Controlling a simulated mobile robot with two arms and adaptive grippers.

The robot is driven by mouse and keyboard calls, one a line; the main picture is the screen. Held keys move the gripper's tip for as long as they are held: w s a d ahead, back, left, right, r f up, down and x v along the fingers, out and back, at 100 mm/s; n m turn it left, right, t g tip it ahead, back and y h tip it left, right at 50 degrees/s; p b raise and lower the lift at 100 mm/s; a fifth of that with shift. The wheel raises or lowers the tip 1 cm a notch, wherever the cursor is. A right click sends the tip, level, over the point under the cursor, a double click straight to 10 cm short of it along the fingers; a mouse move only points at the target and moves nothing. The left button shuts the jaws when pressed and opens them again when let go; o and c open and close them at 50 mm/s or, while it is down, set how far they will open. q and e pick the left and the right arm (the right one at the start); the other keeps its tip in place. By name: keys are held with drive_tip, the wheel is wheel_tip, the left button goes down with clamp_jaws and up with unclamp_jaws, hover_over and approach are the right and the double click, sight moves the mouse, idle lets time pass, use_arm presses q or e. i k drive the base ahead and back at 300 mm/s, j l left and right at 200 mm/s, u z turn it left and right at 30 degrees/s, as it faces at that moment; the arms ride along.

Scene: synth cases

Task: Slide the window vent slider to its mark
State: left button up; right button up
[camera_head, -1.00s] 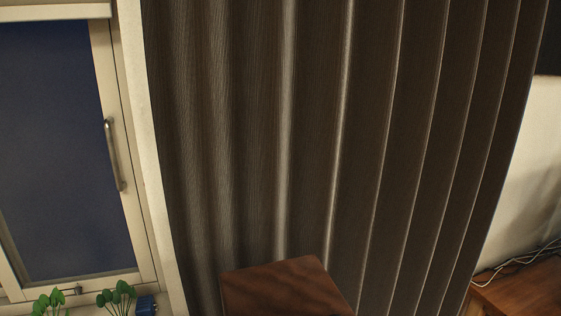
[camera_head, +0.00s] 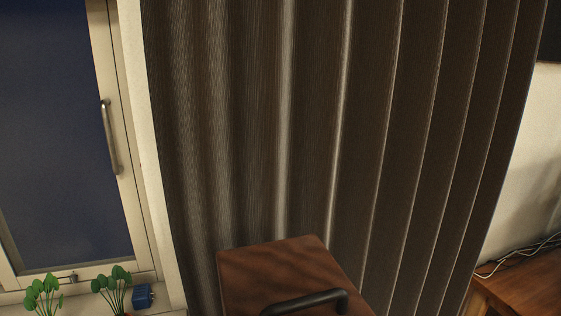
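The window (camera_head: 62,140) stands at the left, with a pale frame and dark blue glass. A metal handle (camera_head: 111,138) runs up its right side. A small metal fitting (camera_head: 73,277) sits on the lower frame; I cannot tell whether it is the vent slider. A small blue block (camera_head: 142,295) is at the sill, right of the plants; I cannot tell its part in the window. No mark can be made out. Neither of my grippers is in view.
Green plants (camera_head: 113,285) stand before the window's lower edge. A long dark curtain (camera_head: 300,130) fills the middle. A brown wooden box (camera_head: 270,265) with a dark handle (camera_head: 308,301) is at the bottom centre. A wooden surface with cables (camera_head: 525,285) is at the right.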

sight(72, 278)
drive_tip(key=u, duration=1.3)
